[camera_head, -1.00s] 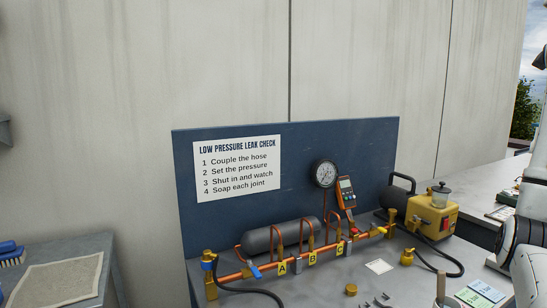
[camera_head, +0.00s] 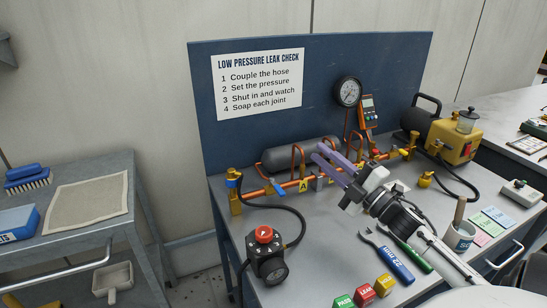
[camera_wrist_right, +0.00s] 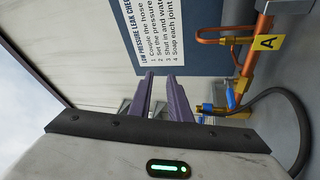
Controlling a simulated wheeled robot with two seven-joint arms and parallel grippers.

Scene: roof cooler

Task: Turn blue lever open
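The blue lever (camera_head: 277,188) sits low on the copper pipe near the left end of the rig, left of the yellow tag A. It also shows in the right wrist view (camera_wrist_right: 231,98), right of the fingers, beside a brass fitting with a blue collar. My right gripper (camera_head: 318,153) reaches in from the lower right with its two purple fingers apart and empty. It appears over the pipe rig, right of the blue lever and apart from it. In the right wrist view its fingers (camera_wrist_right: 161,78) point toward the sign board. My left gripper is not in view.
A black hose (camera_head: 300,215) loops from the left end fitting to a regulator with a red knob (camera_head: 264,234). A grey cylinder (camera_head: 300,153) lies behind the pipe. The dark sign board (camera_head: 212,125) stands behind.

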